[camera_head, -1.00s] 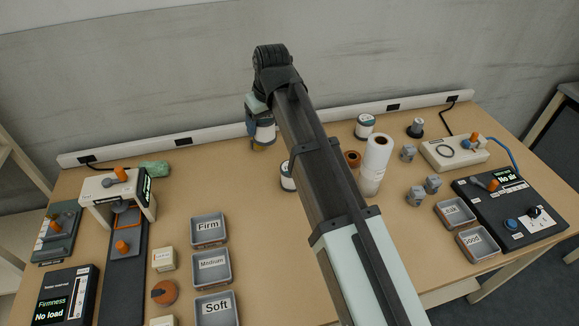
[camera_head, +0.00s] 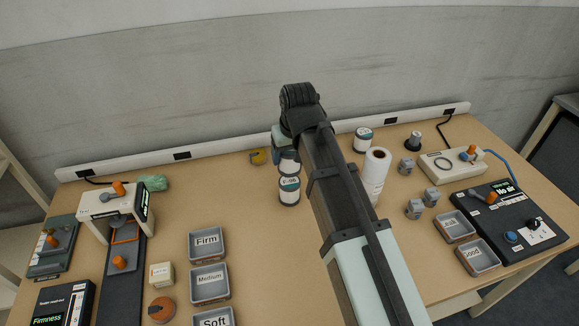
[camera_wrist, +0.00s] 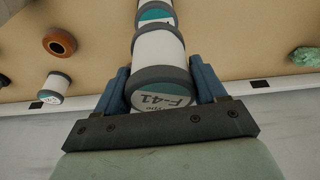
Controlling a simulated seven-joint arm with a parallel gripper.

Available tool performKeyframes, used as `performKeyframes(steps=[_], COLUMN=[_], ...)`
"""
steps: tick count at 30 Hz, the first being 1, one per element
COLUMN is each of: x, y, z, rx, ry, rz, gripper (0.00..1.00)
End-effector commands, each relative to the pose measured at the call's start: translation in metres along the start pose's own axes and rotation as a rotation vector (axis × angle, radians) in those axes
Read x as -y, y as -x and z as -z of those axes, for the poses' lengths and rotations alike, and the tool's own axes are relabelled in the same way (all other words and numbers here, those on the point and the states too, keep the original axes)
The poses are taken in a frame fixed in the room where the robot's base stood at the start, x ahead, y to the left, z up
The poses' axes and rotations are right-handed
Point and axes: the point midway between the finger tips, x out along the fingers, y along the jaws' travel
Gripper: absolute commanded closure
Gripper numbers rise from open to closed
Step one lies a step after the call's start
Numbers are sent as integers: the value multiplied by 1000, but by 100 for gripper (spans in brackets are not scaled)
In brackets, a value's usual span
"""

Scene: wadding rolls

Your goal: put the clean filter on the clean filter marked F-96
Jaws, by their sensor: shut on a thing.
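My gripper (camera_head: 283,146) is shut on a white clean filter (camera_head: 289,166) with dark end rings. In the wrist view the fingers (camera_wrist: 160,85) sit on both sides of this filter (camera_wrist: 159,58), and its near end label reads F-41. The clean filter marked F-96 (camera_head: 289,192) stands on the table, its label partly showing just below the held filter in the head view. In the wrist view its dark ring and teal label (camera_wrist: 153,14) show past the held filter's far end. I cannot tell whether the two touch.
A tall white roll (camera_head: 375,172) stands to the right, partly behind my arm. Another white filter (camera_head: 363,138) and a dark-based spool (camera_head: 412,141) stand behind it.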

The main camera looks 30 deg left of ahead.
Motion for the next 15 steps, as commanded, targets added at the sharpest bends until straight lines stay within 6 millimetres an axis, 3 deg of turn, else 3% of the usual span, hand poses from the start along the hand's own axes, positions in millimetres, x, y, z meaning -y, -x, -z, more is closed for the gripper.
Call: performKeyframes(steps=[15], x=[0], y=[-42], z=[-12], rx=[0], ry=[1], rz=[0], gripper=[65])
